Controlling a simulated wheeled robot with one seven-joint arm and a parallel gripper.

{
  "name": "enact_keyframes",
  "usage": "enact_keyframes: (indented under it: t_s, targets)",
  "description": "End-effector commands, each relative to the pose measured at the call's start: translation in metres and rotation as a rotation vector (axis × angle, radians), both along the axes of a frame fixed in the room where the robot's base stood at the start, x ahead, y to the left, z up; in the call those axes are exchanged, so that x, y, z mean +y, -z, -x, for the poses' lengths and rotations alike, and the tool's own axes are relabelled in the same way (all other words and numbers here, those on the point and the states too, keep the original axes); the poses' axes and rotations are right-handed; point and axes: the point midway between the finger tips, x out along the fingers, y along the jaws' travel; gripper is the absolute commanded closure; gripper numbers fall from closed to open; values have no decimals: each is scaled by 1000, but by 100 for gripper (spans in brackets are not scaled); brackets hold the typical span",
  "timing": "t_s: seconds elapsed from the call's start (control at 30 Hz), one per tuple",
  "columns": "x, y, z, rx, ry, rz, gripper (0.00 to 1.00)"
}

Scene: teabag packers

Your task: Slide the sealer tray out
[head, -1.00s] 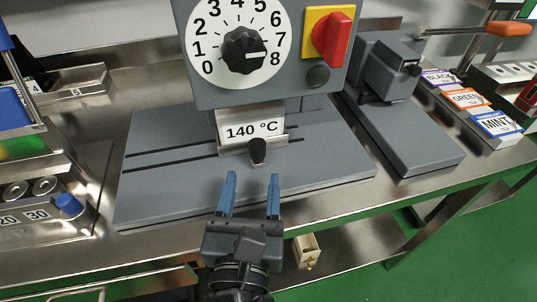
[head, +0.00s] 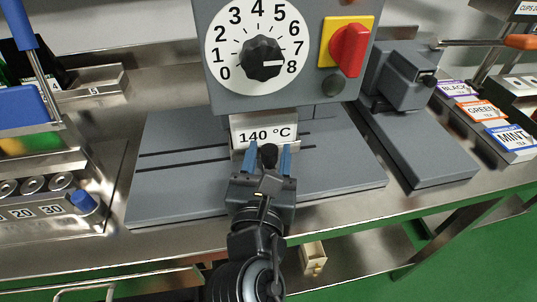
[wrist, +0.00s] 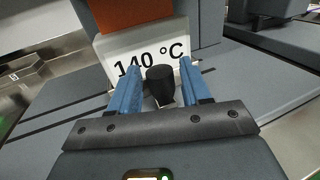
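The sealer is a grey machine with a numbered dial and a red switch in the head view. Its tray front (head: 262,131) is a pale plate marked 140 °C, and the plate also shows in the wrist view (wrist: 150,52). A black knob (wrist: 160,84) stands out from the tray; it is also in the head view (head: 268,155). My gripper (wrist: 152,88) is open, with its blue fingers on either side of the knob; it shows in the head view too (head: 268,163). A gap appears between knob and fingers.
The grey sealer base (head: 190,190) has dark slots and is clear around the tray. A smaller grey machine (head: 400,80) stands to the right, with BLACK, GREEN and MINT boxes (head: 510,138) beyond it. A blue-knobbed steel unit (head: 84,202) is at left.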

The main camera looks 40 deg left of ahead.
Motion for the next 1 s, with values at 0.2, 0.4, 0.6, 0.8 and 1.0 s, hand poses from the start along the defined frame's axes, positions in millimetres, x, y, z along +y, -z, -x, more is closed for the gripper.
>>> enact_keyframes:
  t_s: [0.2, 0.4, 0.6, 0.8, 1.0]
  targets:
    - [0, 0, 0, 0, 0, 0, 74]
    - [0, 0, 0, 0, 0, 0, 93]
    - [0, 0, 0, 0, 0, 0, 100]
    - [0, 0, 0, 0, 0, 0, 100]
    - [5, 0, 6, 0, -3, 0, 100]
